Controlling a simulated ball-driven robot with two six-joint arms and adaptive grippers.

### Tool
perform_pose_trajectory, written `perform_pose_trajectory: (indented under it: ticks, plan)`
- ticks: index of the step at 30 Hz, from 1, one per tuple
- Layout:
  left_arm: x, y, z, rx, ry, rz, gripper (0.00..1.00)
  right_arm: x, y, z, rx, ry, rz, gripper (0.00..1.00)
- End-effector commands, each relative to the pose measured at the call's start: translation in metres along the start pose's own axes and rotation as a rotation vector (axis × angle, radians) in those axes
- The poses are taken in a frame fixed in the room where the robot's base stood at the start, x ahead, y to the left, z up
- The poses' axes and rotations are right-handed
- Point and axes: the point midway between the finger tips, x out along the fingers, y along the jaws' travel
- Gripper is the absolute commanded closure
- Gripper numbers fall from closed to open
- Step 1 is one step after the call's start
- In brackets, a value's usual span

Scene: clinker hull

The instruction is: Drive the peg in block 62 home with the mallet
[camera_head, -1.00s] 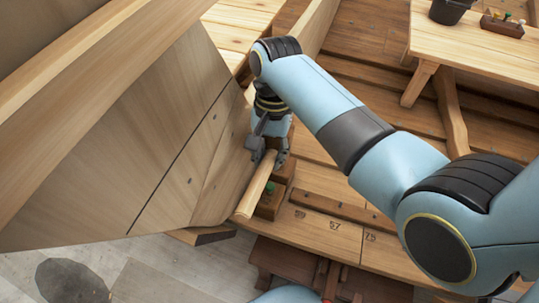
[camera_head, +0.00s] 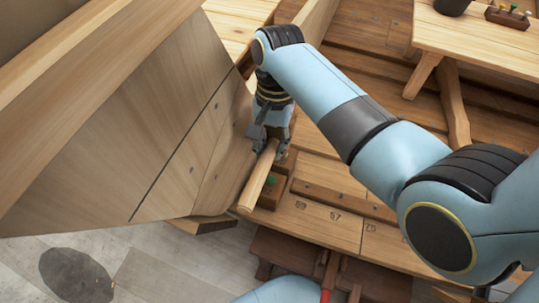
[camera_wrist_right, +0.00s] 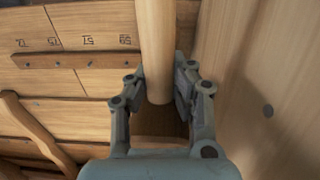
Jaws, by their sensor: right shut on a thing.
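My right gripper (camera_head: 270,150) is shut on a light round wooden rod (camera_head: 256,182), beside the planked hull wall. In the right wrist view the rod (camera_wrist_right: 156,45) runs up from between the fingers (camera_wrist_right: 158,98), with its rounded near end there. I cannot tell whether it is the mallet's handle; no mallet head shows. No number 62 is readable, and I cannot make out the peg. My left gripper is not in view.
The hull wall (camera_head: 160,130) rises close on the left. A numbered plank (camera_head: 320,222) with a dark strip (camera_head: 345,200) lies to the right. A bench (camera_head: 480,40) bears a dark bucket (camera_head: 452,5) and a small rack (camera_head: 508,17).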

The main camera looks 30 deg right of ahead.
Motion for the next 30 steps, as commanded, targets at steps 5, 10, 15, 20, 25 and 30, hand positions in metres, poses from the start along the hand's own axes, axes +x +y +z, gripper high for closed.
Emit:
perform_pose_trajectory:
  ticks: [5, 10, 15, 20, 25, 30]
  plan:
    - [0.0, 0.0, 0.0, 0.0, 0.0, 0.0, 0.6, 0.0, 0.0, 0.0, 0.0, 0.001, -0.001, 1.0]
    - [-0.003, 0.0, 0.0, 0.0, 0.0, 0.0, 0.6, -0.001, 0.001, 0.001, 0.0, 0.0, -0.001, 1.0]
    - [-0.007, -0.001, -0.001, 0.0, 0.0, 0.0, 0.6, -0.002, 0.002, 0.003, 0.0, 0.001, -0.001, 1.0]
    - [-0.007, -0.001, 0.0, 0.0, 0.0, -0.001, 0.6, -0.001, 0.003, 0.003, 0.0, 0.002, -0.002, 1.0]
    - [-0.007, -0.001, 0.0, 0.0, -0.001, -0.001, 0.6, 0.0, 0.003, 0.003, 0.0, 0.001, -0.001, 1.0]
    - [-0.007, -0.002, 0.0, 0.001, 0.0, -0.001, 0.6, 0.07, 0.004, 0.013, 0.0, -0.014, 0.011, 1.0]
